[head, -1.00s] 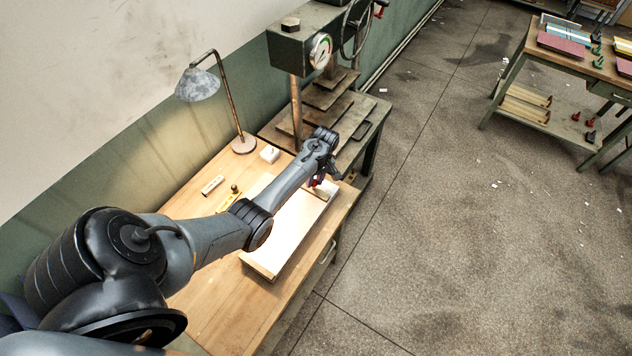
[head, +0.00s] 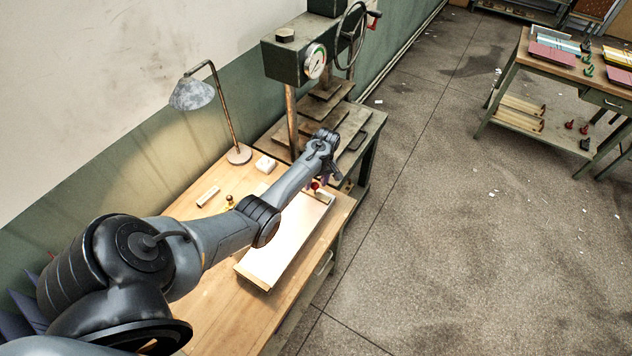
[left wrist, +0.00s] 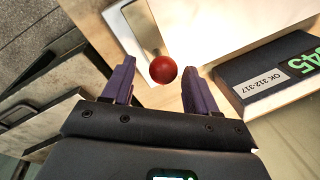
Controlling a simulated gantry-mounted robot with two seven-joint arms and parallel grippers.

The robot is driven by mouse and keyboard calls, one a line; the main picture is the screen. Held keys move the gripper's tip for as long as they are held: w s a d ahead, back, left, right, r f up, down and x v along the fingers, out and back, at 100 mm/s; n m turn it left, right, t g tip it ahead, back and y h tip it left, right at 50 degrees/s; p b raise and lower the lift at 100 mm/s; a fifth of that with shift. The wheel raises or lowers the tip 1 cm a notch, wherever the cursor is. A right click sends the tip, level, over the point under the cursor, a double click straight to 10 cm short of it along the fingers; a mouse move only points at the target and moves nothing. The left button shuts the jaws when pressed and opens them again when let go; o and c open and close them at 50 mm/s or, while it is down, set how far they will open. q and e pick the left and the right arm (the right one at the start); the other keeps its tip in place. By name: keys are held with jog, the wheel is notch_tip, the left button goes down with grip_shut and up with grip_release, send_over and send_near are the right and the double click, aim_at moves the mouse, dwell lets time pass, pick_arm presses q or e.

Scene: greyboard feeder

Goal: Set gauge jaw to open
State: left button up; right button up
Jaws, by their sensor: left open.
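The gauge's red ball knob (left wrist: 163,69) shows in the left wrist view, between and just beyond my open fingers. It also shows as a small red spot in the head view (head: 315,185). A metal bar (left wrist: 141,25) runs up from behind the knob. A black gauge display (left wrist: 270,75) with green digits, partly cut off, and a label reading "OK 312-317" lies to the right. My left gripper (left wrist: 160,88) has purple fingers spread apart, with nothing held. In the head view the left gripper (head: 325,178) is over the far end of the white board. My right gripper is not in view.
The wooden bench (head: 215,322) carries a lamp (head: 238,153), a white block (head: 265,164) and a white board (head: 285,240). A green press (head: 290,60) with a dial stands behind. The floor to the right is open, with another table (head: 520,75) beyond.

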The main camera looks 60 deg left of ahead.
pick_arm(q)
notch_tip(320, 180, up, 10)
jog(key=w, duration=0.2)
jog(key=shift+r, duration=0.25)
dwell(0.5)
